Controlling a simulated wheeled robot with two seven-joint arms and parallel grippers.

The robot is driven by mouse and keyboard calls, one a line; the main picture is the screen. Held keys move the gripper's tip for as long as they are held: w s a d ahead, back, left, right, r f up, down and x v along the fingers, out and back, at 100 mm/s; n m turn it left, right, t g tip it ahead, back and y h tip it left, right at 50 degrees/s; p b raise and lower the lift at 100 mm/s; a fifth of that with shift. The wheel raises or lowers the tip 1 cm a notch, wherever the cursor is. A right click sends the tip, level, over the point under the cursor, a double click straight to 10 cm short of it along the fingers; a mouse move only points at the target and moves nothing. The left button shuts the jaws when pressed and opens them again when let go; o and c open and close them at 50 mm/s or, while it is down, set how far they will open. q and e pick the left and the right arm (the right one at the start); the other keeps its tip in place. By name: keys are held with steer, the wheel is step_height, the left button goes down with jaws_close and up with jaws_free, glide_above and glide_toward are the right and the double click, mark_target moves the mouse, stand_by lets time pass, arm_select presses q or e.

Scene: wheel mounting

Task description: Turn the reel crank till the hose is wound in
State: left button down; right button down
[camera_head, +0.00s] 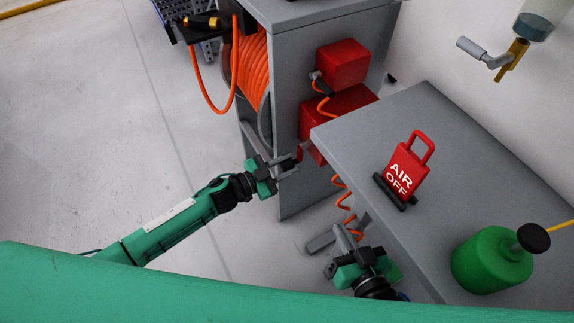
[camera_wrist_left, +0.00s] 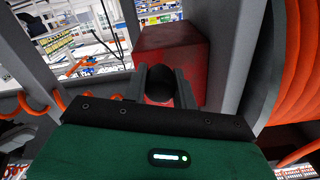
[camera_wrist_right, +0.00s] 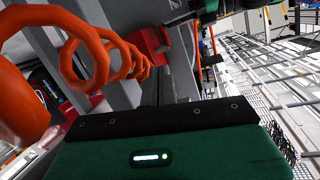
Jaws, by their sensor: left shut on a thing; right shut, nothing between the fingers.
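The hose reel (camera_head: 228,62) with wound orange hose (camera_head: 254,72) sits in the grey cabinet at the upper middle of the head view. A loop of the hose hangs at its left side. My left gripper (camera_head: 286,165) is beside the cabinet's lower front. In the left wrist view its two fingers are shut on a black round knob (camera_wrist_left: 160,82), which looks like the crank's grip. The crank arm is mostly hidden. My right gripper (camera_head: 352,238) is shut and empty below the grey table's near edge, away from the reel.
Red boxes (camera_head: 342,64) are fixed on the cabinet's side, with a thin coiled orange hose (camera_head: 346,205) hanging below. The grey table (camera_head: 470,170) at right carries a red "AIR OFF" sign (camera_head: 405,168) and a green canister (camera_head: 490,262). Floor at left is clear.

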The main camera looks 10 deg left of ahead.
arm_select(q)
steer(key=shift+w+a+m, duration=0.15)
steer(key=shift+m, duration=0.15)
steer(key=shift+w+a+r+m+p, duration=0.15)
steer(key=shift+w+a+m+p, duration=0.15)
steer(key=shift+m, duration=0.65)
steer(key=shift+w+a+r+m+p, duration=0.2)
steer(key=shift+w+m, duration=0.25)
steer(key=shift+m, duration=0.45)
steer(key=shift+w+a+r+m+p, duration=0.15)
steer(key=shift+w+a+m, duration=0.2)
steer(key=shift+m, duration=0.6)
arm_select(e)
steer(key=shift+s+d+f+g+h, duration=0.35)
steer(key=shift+d+f+g+h, duration=0.35)
steer(key=shift+g, duration=0.4)
steer(key=shift+d+f, duration=0.1)
steer(key=shift+f, duration=0.05)
arm_select(q)
steer(key=c, duration=1.1)
jaws_free()
steer(key=p+v, duration=0.1)
steer(key=v, duration=1.2)
steer(key=shift+s+a, duration=0.25)
steer(key=shift+a, duration=0.05)
arm_select(e)
steer(key=shift+s+d+g+h, duration=0.2)
steer(key=shift+d+g+h, duration=0.1)
steer(key=shift+d+g, duration=0.65)
